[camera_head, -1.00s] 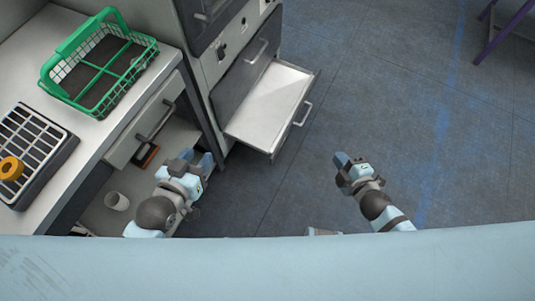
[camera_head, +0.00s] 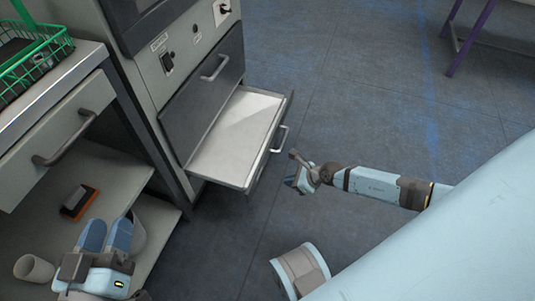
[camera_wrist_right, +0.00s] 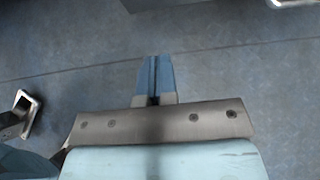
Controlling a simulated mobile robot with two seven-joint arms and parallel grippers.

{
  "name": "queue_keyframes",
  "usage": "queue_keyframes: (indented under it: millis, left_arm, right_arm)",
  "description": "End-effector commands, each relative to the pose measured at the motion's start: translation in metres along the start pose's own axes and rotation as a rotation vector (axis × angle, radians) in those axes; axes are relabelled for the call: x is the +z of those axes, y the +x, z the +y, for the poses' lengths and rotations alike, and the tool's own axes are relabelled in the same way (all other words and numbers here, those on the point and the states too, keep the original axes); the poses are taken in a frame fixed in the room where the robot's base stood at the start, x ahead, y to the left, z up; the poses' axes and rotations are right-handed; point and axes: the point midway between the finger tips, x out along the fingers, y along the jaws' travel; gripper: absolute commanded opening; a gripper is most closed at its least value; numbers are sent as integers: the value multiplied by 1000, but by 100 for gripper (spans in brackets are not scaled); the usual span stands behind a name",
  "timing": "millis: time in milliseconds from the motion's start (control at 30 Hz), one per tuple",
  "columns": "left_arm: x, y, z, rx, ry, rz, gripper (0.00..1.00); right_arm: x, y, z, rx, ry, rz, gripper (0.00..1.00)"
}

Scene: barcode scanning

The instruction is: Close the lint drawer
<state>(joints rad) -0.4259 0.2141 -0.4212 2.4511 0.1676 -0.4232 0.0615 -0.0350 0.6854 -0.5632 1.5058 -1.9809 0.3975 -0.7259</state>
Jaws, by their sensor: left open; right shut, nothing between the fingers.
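The lint drawer (camera_head: 235,138) stands pulled out of the grey machine, below a shut drawer, and its tray looks empty. Its bar handle (camera_head: 281,138) is on the front panel facing right. My right gripper (camera_head: 292,181) is in front of and a little below the drawer front in the picture, apart from the handle. Its fingers are together and empty in the right wrist view (camera_wrist_right: 155,72), over bare floor. My left gripper (camera_head: 106,234) is open at the lower left, by the shelf under the counter, away from the lint drawer.
The machine's upper drawer (camera_head: 203,92) is shut. A green basket (camera_head: 35,55) sits on the counter. Floor right of the drawer is clear.

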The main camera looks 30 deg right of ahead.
Motion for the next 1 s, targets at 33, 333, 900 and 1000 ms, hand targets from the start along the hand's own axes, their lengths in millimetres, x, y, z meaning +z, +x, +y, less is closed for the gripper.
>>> queue_keyframes:
  millis: [33,333,900,1000]
  left_arm:
    - [7,0,-1,2,0,-13,43]
    - [36,4,-12,15,63,-74,43]
    - [24,12,-25,16,244,29,43]
    - [24,12,-25,16,244,29,43]
  right_arm:
    - [0,9,1,1,2,-4,0]
    - [-2,73,2,2,7,-5,0]
    - [29,122,1,1,7,-4,0]
    - [30,122,1,1,7,-4,0]
